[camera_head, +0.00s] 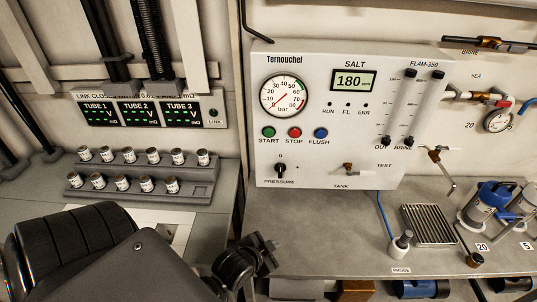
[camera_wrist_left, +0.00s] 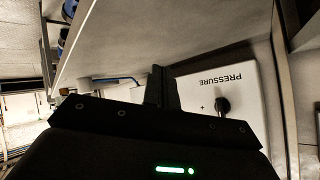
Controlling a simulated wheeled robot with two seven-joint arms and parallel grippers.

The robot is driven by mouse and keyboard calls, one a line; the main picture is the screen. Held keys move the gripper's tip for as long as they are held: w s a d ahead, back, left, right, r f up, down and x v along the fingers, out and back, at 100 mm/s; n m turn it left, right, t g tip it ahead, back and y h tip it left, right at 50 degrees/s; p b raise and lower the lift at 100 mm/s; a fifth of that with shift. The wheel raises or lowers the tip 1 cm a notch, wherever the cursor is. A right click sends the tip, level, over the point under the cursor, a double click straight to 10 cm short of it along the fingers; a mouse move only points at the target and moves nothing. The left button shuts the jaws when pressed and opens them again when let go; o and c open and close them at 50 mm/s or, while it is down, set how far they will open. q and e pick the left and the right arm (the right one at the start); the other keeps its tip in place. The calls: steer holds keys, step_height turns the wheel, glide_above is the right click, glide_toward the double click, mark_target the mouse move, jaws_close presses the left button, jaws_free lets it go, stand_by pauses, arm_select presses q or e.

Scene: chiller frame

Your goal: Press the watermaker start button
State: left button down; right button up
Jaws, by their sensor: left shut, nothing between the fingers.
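The white watermaker panel (camera_head: 345,120) stands at the back of the bench, marked Ternouchel. Its green START button (camera_head: 268,132) is at the left, beside the red STOP button (camera_head: 295,132) and the blue FLUSH button (camera_head: 321,132). The salt display reads 180. My left gripper (camera_head: 262,246) is shut and empty, low in front of the panel, below and apart from the START button. In the left wrist view my dark gripper (camera_wrist_left: 160,88) covers much of the middle, with the PRESSURE knob (camera_wrist_left: 223,105) beside it. The buttons do not show there. My right gripper is not in view.
Two rows of small cans (camera_head: 122,183) stand on a stepped rack at the left, under the tube display box (camera_head: 150,110). The right bench holds a probe (camera_head: 401,242), a drain grate (camera_head: 430,225) and blue-topped canisters (camera_head: 488,200). A valve lever (camera_head: 441,168) sticks out right of the panel.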

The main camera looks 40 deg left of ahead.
mark_target(269, 132)
arm_select(q)
steer(key=w+a+r+m+t+y, duration=0.1)
steer(key=w+a+r+m+t, duration=0.1)
steer(key=w+a+r+t, duration=0.3)
steer(key=w+a+r+m+t+y, duration=0.1)
steer(key=w+r+m+t+y, duration=0.15)
steer(key=r, duration=0.45)
step_height(269, 132, up, 11)
steer(key=a+m+t+y, duration=0.2)
steer(key=m+t, duration=0.1)
steer(key=t, duration=0.4)
steer(key=shift+s+a+f, duration=0.15)
steer(key=shift+s+a, duration=0.2)
steer(key=shift+a, duration=0.05)
steer(key=shift+w+y, duration=0.1)
steer(key=shift+y, duration=0.15)
steer(key=w+a+b, duration=0.3)
steer(key=w+a, duration=0.2)
steer(key=w, duration=0.2)
steer(key=shift+a, duration=0.15)
steer(key=shift+s, duration=0.1)
